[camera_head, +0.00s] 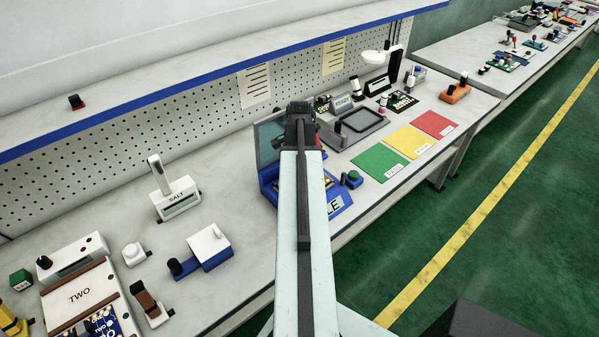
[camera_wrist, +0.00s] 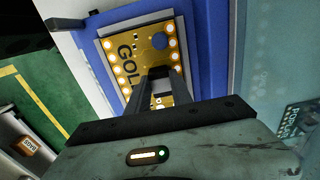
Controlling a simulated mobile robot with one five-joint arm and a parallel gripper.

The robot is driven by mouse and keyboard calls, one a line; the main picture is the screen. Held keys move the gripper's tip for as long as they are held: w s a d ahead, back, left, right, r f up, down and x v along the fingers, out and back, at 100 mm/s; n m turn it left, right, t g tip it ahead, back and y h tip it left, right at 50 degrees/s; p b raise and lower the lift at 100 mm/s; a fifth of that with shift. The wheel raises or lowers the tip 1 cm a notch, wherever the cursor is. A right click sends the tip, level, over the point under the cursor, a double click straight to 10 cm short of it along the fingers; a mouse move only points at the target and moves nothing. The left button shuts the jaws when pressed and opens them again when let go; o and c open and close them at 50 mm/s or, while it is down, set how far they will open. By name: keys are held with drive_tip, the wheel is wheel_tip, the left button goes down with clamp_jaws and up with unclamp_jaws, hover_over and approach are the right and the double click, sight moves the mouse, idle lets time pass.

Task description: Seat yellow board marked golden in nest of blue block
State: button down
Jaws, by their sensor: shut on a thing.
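The yellow board (camera_wrist: 153,57), with "GOL" readable and several bright round pads, lies face up in the wrist view, over the grey-edged nest of the blue block (camera_wrist: 205,52). My gripper (camera_wrist: 163,76) is shut on the board, at a part of it between the fingertips. The fingers cover the rest of its lettering. I cannot tell whether the board rests fully down or sits slightly above the nest. In the head view the blue block (camera_head: 267,181) shows with a raised teal lid, and my arm hides the board and most of the nest.
Green (camera_head: 380,161), yellow (camera_head: 411,141) and red (camera_head: 435,124) mats lie to the right, by a dark tray (camera_head: 361,125).

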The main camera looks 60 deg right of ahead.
drive_tip(key=shift+f+b, duration=0.45)
drive_tip(key=shift+f, duration=0.05)
idle(0.4)
drive_tip(key=c, duration=1.1)
unclamp_jaws()
drive_tip(key=shift+o, duration=0.2)
drive_tip(key=shift+r, duration=0.15)
wheel_tip(320, 180, up, 8)
drive_tip(key=p, duration=0.8)
drive_tip(key=shift+f, duration=0.2)
